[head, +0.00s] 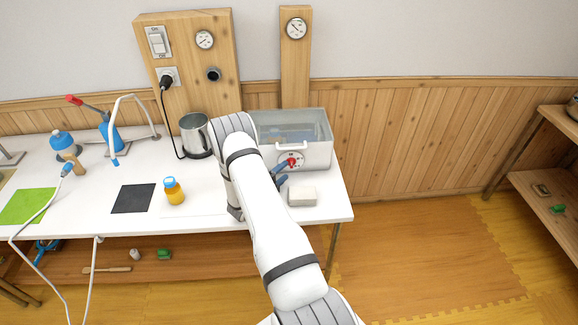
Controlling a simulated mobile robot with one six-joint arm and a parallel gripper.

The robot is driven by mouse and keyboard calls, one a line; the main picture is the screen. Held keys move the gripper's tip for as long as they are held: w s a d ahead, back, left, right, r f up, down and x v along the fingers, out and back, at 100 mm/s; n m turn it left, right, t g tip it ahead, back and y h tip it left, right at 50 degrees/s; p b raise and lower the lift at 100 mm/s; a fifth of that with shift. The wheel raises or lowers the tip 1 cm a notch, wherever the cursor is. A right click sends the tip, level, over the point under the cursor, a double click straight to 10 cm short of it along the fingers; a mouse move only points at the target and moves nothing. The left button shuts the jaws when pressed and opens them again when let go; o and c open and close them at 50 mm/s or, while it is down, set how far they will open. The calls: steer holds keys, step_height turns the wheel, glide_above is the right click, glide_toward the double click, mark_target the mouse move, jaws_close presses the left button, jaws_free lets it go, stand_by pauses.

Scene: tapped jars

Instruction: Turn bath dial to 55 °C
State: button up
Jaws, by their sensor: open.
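The bath (318,152) is a clear-walled tank with a pale front, on the right end of the white table. Its dial (298,157) is a white round face on the front with a red knob (291,162). The dial marks are too small to read. My arm partly hides the gripper and the bath's left side. I cannot tell whether a finger touches the knob.
A pale block (302,196) lies just below the dial. A wooden post with a gauge (296,28) rises behind the bath.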

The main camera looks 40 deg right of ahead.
mark_target(291, 164)
steer(key=shift+p+x, duration=0.3)
steer(key=shift+x, duration=1.35)
